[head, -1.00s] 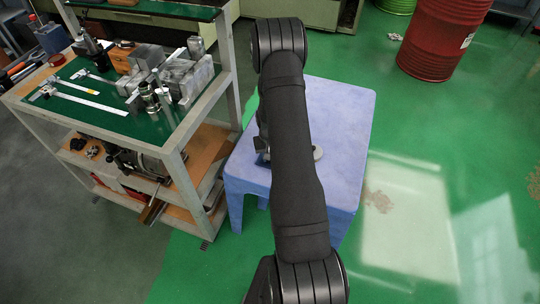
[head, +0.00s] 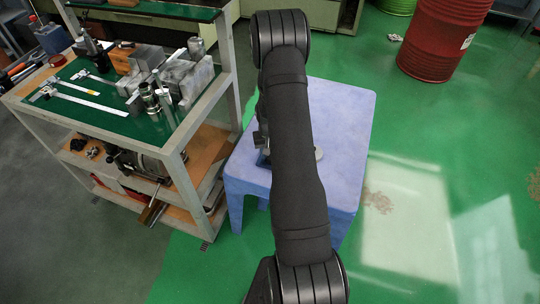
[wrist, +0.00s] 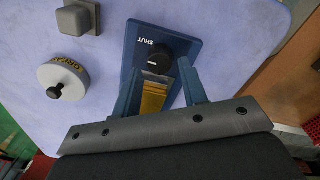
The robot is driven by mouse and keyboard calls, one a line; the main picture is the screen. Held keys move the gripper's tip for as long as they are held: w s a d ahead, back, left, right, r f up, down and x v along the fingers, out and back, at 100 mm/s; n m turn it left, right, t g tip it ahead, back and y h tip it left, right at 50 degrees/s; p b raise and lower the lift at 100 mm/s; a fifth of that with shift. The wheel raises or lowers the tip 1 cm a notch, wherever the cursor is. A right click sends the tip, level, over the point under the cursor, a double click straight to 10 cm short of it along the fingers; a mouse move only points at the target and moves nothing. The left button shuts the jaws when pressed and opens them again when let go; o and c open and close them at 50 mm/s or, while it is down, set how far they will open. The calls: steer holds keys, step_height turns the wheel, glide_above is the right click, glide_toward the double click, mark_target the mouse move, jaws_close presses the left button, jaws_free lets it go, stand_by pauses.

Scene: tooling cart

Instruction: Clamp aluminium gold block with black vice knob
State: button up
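In the wrist view a dark blue vice (wrist: 190,49) lies on the light blue table. Its round black knob (wrist: 153,58) has a pale mark, and the word SHUT is printed beside it. The gold block (wrist: 153,96) is nearer the camera than the knob, at the vice's near end. My gripper (wrist: 160,66) has its two blue-grey fingers spread, one on each side of the gold block. A dark gap shows between the block and the right finger; contact on the left cannot be told.
A white round tin marked GREASE (wrist: 62,80) and a grey square piece with a knob (wrist: 77,18) stand left of the vice. The blue table (head: 343,125) has free room at its right. The tool cart (head: 178,140), loaded with metal parts, is close on the left.

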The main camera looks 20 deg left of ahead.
step_height(320, 180, up, 14)
steer(key=shift+s+a+r, duration=0.15)
steer(key=shift+a+r, duration=0.05)
steer(key=shift+r, duration=0.05)
stand_by(0.3)
steer(key=f, duration=1.7)
steer(key=shift+w+d+f, duration=0.2)
steer(key=shift+d+f, duration=0.05)
steer(key=shift+r, duration=0.1)
